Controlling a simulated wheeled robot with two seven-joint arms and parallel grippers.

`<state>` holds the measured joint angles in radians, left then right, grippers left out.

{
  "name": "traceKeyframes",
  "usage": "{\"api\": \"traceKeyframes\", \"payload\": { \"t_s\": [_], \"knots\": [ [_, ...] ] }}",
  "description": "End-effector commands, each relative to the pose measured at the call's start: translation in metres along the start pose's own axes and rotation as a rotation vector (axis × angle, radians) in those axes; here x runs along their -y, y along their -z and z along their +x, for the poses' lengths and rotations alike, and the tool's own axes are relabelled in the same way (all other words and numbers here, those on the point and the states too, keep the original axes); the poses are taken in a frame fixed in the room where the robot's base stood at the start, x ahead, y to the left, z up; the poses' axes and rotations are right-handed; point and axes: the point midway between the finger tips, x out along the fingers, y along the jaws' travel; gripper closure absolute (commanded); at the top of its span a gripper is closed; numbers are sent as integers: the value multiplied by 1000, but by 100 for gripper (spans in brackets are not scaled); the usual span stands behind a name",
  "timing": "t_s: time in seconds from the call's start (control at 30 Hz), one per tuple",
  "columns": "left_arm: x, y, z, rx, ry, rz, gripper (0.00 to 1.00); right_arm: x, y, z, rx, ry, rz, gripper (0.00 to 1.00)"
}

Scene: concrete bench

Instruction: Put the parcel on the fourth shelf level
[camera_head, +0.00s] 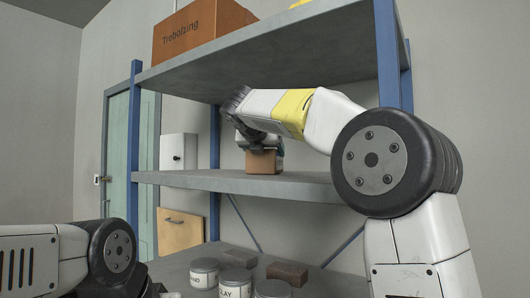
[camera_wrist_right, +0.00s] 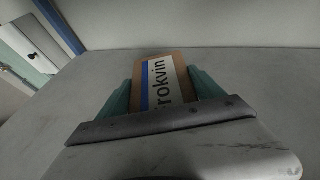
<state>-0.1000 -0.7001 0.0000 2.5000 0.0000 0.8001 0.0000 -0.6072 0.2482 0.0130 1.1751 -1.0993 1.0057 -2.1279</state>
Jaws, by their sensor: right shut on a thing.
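The parcel (camera_head: 262,163) is a small brown cardboard box. In the right wrist view the parcel (camera_wrist_right: 153,82) shows a white and blue label reading "rokvin", partly covered. My right gripper (camera_head: 260,148) reaches over the middle visible shelf (camera_head: 240,184), pointing down, with its jaws on the parcel. Its teal fingers (camera_wrist_right: 160,95) flank the parcel on both sides in the wrist view. The parcel's bottom is at or just above the shelf surface; I cannot tell whether it bears on it. My left gripper is not in view; only part of my left arm shows at lower left.
Above is a shelf (camera_head: 190,82) with a large orange-brown box (camera_head: 196,30) and a yellow thing. Below, a shelf (camera_head: 335,284) holds several labelled cans (camera_head: 238,279) and brown blocks (camera_head: 287,273). Blue posts (camera_head: 133,150) frame the rack. The middle shelf looks clear around the parcel.

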Motion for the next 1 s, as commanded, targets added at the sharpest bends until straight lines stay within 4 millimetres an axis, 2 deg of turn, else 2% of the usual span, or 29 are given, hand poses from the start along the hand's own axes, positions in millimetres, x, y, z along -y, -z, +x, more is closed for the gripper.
{"api": "traceKeyframes", "payload": {
  "t_s": [0.07, 0.1, 0.17, 0.2, 0.57, 0.67, 1.0],
  "knots": [
    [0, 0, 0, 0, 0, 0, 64, 0, 1, 0, 2, -1, 0, 92],
    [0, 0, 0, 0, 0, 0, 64, 0, 2, 1, 0, 0, -1, 15],
    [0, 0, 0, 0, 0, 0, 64, 0, 2, 1, 0, 0, -1, 3],
    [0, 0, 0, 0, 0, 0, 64, 0, 2, 1, 0, 0, -1, 1],
    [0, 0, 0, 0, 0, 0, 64, 0, -1, -2, 0, -1, 1, 1],
    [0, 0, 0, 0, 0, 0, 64, 0, -1, -15, 1, -3, 0, 1],
    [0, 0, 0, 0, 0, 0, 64, -1, -1, -86, 1, -4, 0, 1]
  ]
}}
